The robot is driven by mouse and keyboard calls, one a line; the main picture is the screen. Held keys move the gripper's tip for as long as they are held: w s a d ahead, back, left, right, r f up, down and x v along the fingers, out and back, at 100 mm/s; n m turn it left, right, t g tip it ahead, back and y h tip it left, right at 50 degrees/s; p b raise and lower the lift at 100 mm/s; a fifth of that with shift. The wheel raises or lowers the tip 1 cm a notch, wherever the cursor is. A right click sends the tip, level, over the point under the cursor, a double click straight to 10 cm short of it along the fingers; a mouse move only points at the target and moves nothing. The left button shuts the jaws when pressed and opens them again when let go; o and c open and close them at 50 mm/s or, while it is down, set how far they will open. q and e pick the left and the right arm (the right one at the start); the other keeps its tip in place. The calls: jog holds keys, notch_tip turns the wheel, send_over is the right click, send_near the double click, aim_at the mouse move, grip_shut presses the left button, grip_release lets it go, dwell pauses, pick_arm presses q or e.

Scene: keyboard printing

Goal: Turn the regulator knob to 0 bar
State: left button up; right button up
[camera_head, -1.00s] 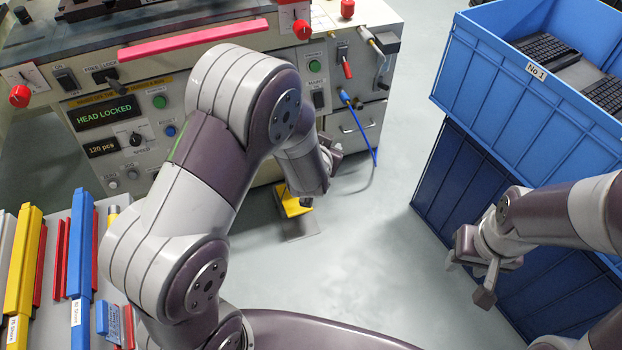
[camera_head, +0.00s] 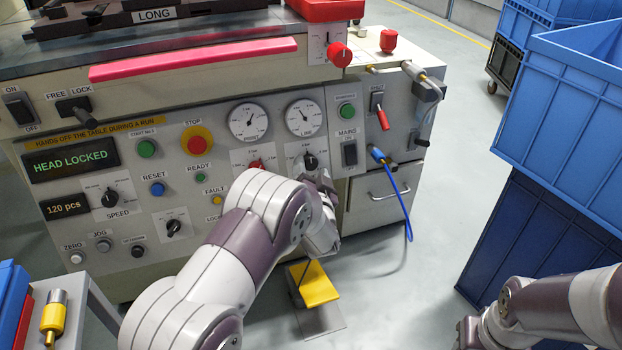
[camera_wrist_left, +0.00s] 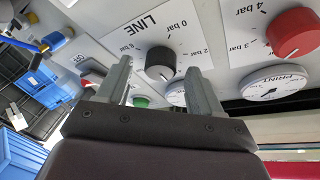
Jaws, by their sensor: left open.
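Two pressure knobs sit on the machine's front panel. One is a black knob (camera_head: 310,160), labelled LINE in the left wrist view (camera_wrist_left: 160,63), with a scale bearing 0 bar and 8 bar. The other is a red knob (camera_head: 257,165), partly behind my arm, also in the wrist view (camera_wrist_left: 294,33) beside 3 and 4 bar marks. My left gripper (camera_wrist_left: 158,68) is open, its fingers pointing at the panel on either side of the black knob in that view; contact cannot be told. My right gripper (camera_head: 468,332) is partly cut off at the bottom right.
Two gauges, left (camera_head: 248,122) and right (camera_head: 304,117), are above the knobs. A red stop button (camera_head: 197,140) and a mains switch (camera_head: 349,154) are nearby. A blue hose (camera_head: 405,205) hangs right. Blue crates (camera_head: 560,110) stand right, with bare floor between.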

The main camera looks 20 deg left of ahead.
pick_arm(q)
jog(key=shift+w+a, duration=0.15)
jog(key=shift+w, duration=0.3)
jog(key=c, duration=1.1)
jog(key=shift+o, duration=0.2)
